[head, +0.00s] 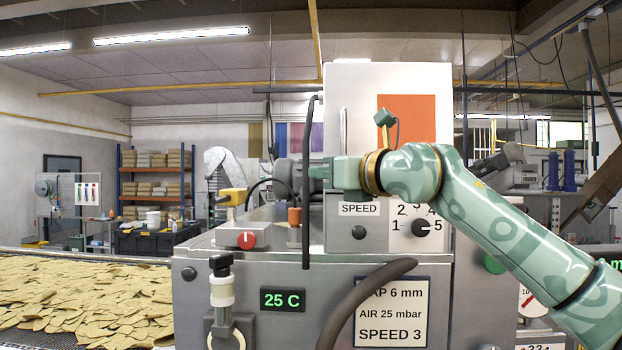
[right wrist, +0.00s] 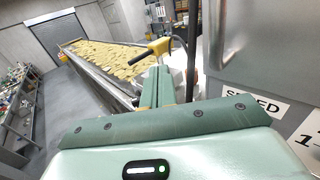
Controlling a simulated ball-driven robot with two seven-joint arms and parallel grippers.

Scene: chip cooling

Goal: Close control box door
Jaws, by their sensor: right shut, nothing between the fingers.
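The control box stands above the machine body, with a pale door panel (head: 360,85) that bears an orange square (head: 405,117) and an upright handle (head: 343,130) near its left edge. The panel looks about flush with the box front; I cannot tell whether a gap remains. My right gripper (head: 316,172) is shut and empty, pointing left across the panel's lower left part. In the right wrist view its fingers (right wrist: 157,88) point away along the machine, with the grey metal panel (right wrist: 262,55) and its handle to the right. My left gripper is out of view.
A dark upright bar (head: 307,225) stands close to my right fingertips. A yellow handle (head: 233,197) and a red knob (head: 247,239) sit left of it. Below the panel are a SPEED label (head: 359,209) and dial (head: 422,227). A conveyor of chips (head: 85,300) runs at left.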

